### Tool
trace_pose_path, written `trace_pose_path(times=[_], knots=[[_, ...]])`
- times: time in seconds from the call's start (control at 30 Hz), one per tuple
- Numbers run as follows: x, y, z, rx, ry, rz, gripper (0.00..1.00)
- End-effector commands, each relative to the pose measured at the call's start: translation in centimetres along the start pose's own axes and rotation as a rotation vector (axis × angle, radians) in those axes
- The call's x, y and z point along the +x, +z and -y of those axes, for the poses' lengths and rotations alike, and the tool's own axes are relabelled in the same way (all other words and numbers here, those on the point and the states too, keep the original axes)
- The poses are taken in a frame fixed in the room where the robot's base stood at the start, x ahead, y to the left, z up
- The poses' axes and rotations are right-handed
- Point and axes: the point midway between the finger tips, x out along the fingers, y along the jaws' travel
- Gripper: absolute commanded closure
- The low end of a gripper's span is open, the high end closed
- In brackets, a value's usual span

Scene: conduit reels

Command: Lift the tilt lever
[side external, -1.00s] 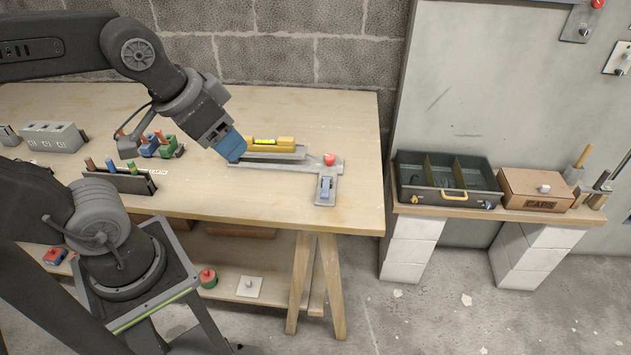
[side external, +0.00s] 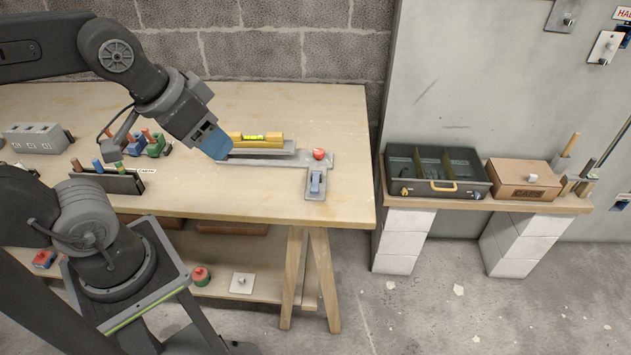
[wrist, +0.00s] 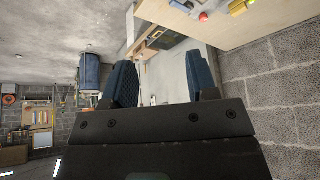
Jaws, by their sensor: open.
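A grey tilting fixture (side external: 290,161) lies on the workbench, with a yellow spirit level (side external: 262,138) on its raised bar. A red ball knob (side external: 319,153) stands at its right end, apparently the tilt lever's end. A blue-grey lever-like part (side external: 316,182) sits on the plate in front of it. My gripper (side external: 217,146) is above the fixture's left end, apart from the red knob; contact with the fixture cannot be told. In the wrist view, the blue fingers of my gripper (wrist: 162,80) are spread and empty. The red knob (wrist: 203,17) shows there at top right.
A dark holder (side external: 120,184) with coloured handles and several small coloured blocks are left on the workbench (side external: 235,205). An open green toolbox (side external: 398,166) and a brown box (side external: 520,184) stand on a low shelf to the right. The bench front is clear.

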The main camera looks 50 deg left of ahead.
Motion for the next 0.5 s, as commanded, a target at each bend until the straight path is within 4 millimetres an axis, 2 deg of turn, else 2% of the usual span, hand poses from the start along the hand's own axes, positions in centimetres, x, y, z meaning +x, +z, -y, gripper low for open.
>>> trace_pose_path(times=[0.23,0.33,0.4,0.5], knots=[[0.0,0.0,0.0,0.0,0.0,0.0,0.47],[0.1,-0.1,0.0,-0.004,0.0,0.003,0.56],[0.3,-0.6,0.0,-0.019,-0.001,0.014,0.6],[1.2,-1.9,0.1,-0.067,-0.005,0.05,0.6]])
